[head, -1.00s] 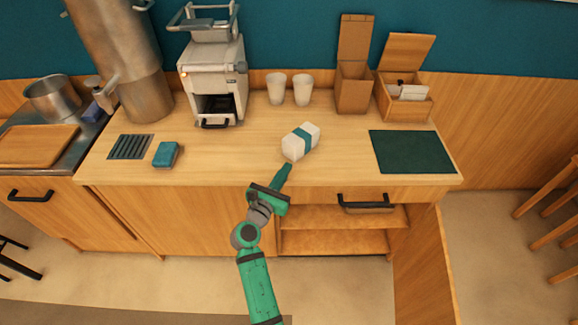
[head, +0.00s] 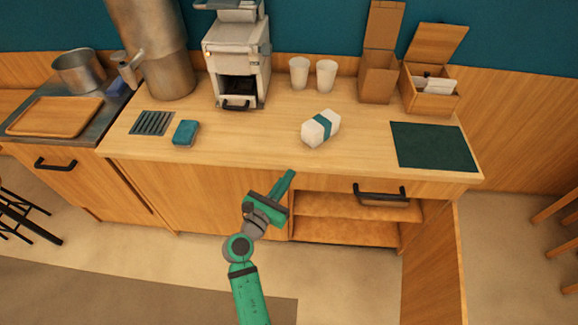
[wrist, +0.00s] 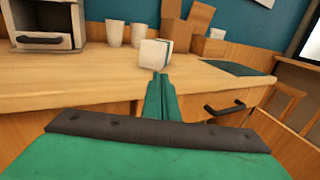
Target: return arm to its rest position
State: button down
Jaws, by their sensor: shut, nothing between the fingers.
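My green gripper (head: 285,184) is shut and empty. It is in front of the counter's front edge in the head view, over the lower cabinet, with my arm reaching up from the bottom. In the wrist view my gripper (wrist: 161,80) points toward the counter, its fingers together. A white package with a teal band (head: 320,128) lies on the counter beyond my fingertips, apart from them. It also shows in the wrist view (wrist: 152,53), just past the fingertips in the picture.
The wooden counter (head: 250,150) holds a teal sponge-like block (head: 185,132), a toaster-like machine (head: 237,60), two white cups (head: 299,72), open wooden boxes (head: 431,98) and a dark green mat (head: 433,146). An open shelf with a black handle (head: 380,193) sits below the counter, right of my gripper.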

jog(key=s+a+f+m+g+y, duration=0.1)
jog(key=s+f+m+y, duration=0.2)
jog(key=s+f+m, duration=0.55)
jog(key=s+a+f+m+g+y, duration=0.1)
jog(key=s+f+m+y, duration=0.35)
jog(key=s, duration=0.75)
jog(key=s+d+r+m, duration=0.3)
jog(key=s+r+m, duration=0.2)
jog(key=s+m, duration=0.3)
jog(key=s+d+r+m, duration=0.3)
jog(key=s+r+m, duration=0.2)
jog(key=s+m, duration=0.4)
jog(key=s, duration=0.2)
jog(key=shift+s+d+r+t, duration=0.15)
jog(key=shift+s+d+t, duration=0.2)
jog(key=shift+d+t, duration=0.05)
jog(key=c, duration=2.1)
grip_release()
jog(key=shift+s+d+r+m, duration=0.15)
jog(key=shift+r+m, duration=0.1)
jog(key=shift+m, duration=0.15)
jog(key=o, duration=0.5)
jog(key=shift+c, duration=0.8)
